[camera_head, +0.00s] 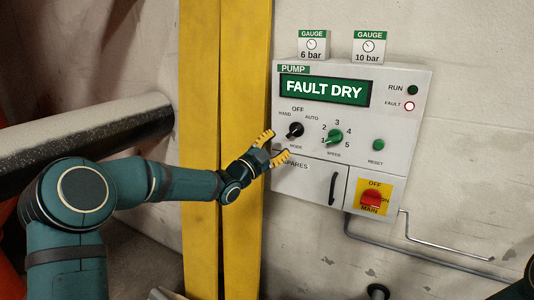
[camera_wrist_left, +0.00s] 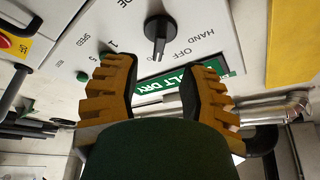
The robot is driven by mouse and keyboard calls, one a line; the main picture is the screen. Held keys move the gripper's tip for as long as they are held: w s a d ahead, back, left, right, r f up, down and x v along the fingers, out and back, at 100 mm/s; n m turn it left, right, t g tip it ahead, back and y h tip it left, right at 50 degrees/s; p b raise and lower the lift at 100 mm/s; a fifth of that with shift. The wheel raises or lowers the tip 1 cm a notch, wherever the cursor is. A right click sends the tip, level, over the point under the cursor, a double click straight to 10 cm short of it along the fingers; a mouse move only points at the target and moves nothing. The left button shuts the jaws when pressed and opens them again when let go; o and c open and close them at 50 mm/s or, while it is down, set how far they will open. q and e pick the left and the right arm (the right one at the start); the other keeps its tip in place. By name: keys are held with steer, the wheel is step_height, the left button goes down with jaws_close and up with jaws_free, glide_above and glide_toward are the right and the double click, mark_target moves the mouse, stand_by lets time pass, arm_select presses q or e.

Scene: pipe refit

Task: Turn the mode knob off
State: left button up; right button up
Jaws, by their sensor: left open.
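The black mode knob (camera_head: 295,130) is on the white pump panel (camera_head: 285,205), under the labels HAND, OFF and AUTO. Its bar slants up to the right, towards AUTO. In the left wrist view the knob (camera_wrist_left: 159,30) shows beyond the fingertips, with OFF and HAND beside it and AUTO mostly hidden. My left gripper (camera_head: 279,144) is open and empty, just below and left of the knob. Its yellow fingers (camera_wrist_left: 156,70) are spread and appear apart from the knob. My right gripper is not in view.
The green speed knob (camera_head: 335,136) is close to the right of the mode knob. The green reset button (camera_head: 378,145) and red main switch (camera_head: 371,199) are farther right. The display (camera_head: 325,90) reads FAULT DRY. A yellow column (camera_head: 244,60) stands left of the panel.

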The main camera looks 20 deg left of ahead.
arm_select(q)
steer(key=v, duration=0.4)
